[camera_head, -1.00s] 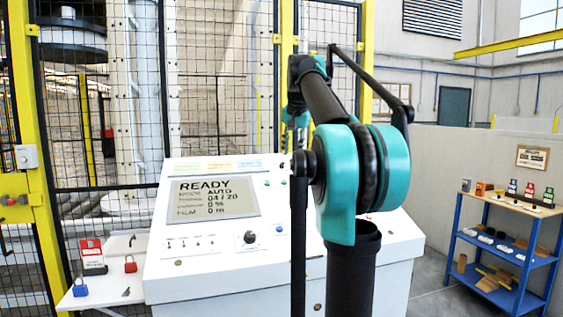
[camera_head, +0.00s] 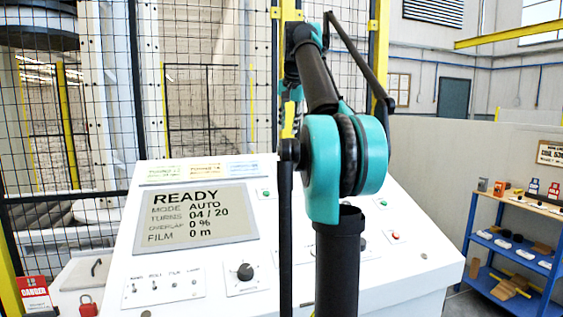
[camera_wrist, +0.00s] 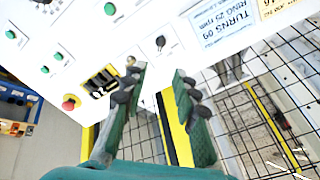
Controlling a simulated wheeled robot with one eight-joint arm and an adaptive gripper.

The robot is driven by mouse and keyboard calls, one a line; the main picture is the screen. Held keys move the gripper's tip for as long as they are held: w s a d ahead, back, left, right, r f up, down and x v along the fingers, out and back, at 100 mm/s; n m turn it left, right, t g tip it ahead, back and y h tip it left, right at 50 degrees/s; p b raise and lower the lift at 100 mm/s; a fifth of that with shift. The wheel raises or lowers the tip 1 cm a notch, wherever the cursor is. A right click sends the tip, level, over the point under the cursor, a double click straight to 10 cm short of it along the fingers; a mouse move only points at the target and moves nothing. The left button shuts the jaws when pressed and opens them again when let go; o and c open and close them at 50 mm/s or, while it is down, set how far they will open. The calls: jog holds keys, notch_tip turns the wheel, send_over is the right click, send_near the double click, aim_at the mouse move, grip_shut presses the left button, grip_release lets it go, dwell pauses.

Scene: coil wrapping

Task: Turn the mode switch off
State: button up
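The white control panel (camera_head: 130,250) stands ahead, its screen (camera_head: 200,215) reading READY and MODE AUTO. A black rotary knob (camera_head: 245,272) sits below the screen, right of a row of small toggles (camera_head: 163,286). I cannot read which control is the mode switch. In the wrist view a small black knob (camera_wrist: 160,42) with a thin pointer is on the panel, beyond the fingertips. My gripper (camera_wrist: 160,80) is open and empty, its two green fingers with black pads apart. In the head view my arm hides the gripper and part of the panel.
Green buttons and a red button (camera_head: 395,237) are on the panel. A mesh fence (camera_head: 100,120) stands behind. A blue shelf (camera_head: 510,240) stands at the right.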

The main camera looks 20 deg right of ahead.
aim_at(284, 165)
jog(key=x, duration=1.7)
jog(key=shift+w+f, duration=0.2)
jog(key=shift+w, duration=0.05)
grip_shut()
